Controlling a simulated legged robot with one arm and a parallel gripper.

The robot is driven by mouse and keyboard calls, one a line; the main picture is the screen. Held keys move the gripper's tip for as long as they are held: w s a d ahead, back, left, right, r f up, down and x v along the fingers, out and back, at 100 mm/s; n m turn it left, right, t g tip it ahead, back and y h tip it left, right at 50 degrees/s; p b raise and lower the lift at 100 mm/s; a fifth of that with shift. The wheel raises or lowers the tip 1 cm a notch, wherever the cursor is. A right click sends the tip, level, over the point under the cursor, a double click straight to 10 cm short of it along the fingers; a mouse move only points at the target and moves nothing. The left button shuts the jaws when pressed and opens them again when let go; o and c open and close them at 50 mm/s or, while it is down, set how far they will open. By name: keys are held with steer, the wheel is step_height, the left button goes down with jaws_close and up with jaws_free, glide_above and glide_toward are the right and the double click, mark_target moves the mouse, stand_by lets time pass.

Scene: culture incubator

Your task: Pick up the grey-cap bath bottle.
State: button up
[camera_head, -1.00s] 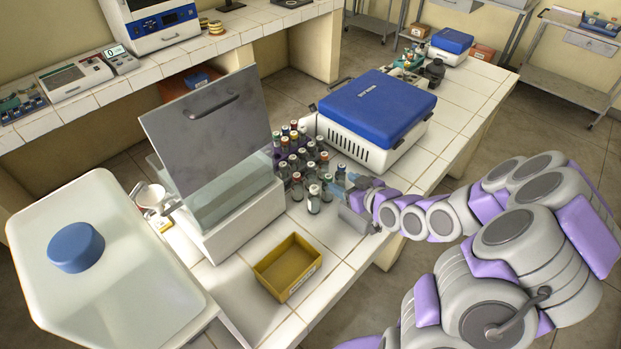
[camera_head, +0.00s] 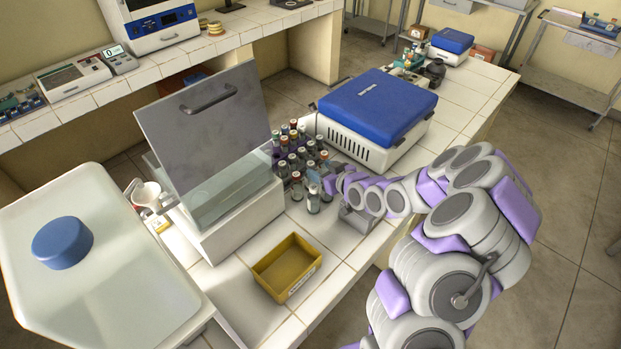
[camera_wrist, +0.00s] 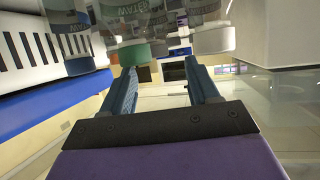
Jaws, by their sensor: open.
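My gripper (camera_wrist: 161,66) is open, its two blue fingers apart with nothing held between them. The wrist view appears upside down, with bottles hanging from its top edge. A grey-capped bottle (camera_wrist: 213,40) is at the upper right, beyond the right fingertip. A green-capped bottle (camera_wrist: 135,53) is near the left fingertip, and a bluish-capped one (camera_wrist: 80,66) is farther left. In the head view, a clear bottle with a pale greyish cap (camera_head: 313,201) stands at the front of the group, just left of my arm's end. Its label is unreadable there, and my fingertips are hard to make out.
Several other capped bottles (camera_head: 291,150) stand close together behind. A glass-walled bath with a raised grey lid (camera_head: 205,125) is to their left. A blue-lidded white box (camera_head: 375,110) is behind right. A yellow tray (camera_head: 287,268) lies in front on the tiled bench.

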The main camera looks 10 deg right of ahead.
mark_target(312, 164)
steer(key=shift+b+x, duration=0.65)
steer(key=shift+x, duration=2.05)
steer(key=shift+w+d+r, duration=0.1)
steer(key=shift+d, duration=0.05)
jaws_close()
